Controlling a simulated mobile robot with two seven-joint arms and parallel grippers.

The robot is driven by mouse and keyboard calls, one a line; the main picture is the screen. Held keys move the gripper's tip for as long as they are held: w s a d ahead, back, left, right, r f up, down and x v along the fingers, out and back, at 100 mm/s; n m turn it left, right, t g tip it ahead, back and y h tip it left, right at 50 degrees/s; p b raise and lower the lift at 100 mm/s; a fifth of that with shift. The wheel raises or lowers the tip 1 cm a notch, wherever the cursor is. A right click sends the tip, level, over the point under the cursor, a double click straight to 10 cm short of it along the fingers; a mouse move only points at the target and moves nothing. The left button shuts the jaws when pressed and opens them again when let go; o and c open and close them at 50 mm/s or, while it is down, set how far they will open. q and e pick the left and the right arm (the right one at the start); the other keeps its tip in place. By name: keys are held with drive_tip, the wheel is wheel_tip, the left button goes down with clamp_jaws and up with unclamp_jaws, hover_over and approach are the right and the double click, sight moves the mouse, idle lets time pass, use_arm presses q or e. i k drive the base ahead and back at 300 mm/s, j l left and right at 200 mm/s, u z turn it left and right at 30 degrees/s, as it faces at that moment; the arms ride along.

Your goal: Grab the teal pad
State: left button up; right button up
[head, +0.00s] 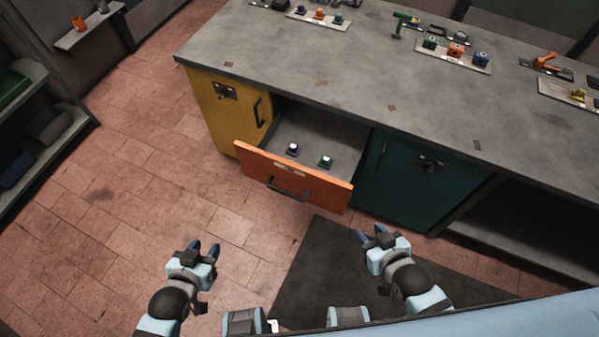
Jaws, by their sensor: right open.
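An orange-fronted drawer (322,186) stands open under the grey workbench. Another small teal piece (338,19) sits on a pale tray on the bench top. My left gripper (205,246) is open and empty over the floor, in front and to the left of the drawer. My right gripper (371,234) is open and empty in front and to the right of the drawer. Both are apart from the blocks.
A yellow cabinet door (228,112) is left of the drawer and a teal cabinet door (420,182) is right of it. The bench top (300,75) holds trays and tools along its far side. A dark mat (320,270) lies on the tiled floor. Shelves stand at far left.

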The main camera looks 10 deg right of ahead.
sight(324, 162)
drive_tip(key=i+j, duration=0.2)
drive_tip(key=i, duration=0.25)
drive_tip(key=i+j, duration=0.25)
drive_tip(key=i, duration=0.2)
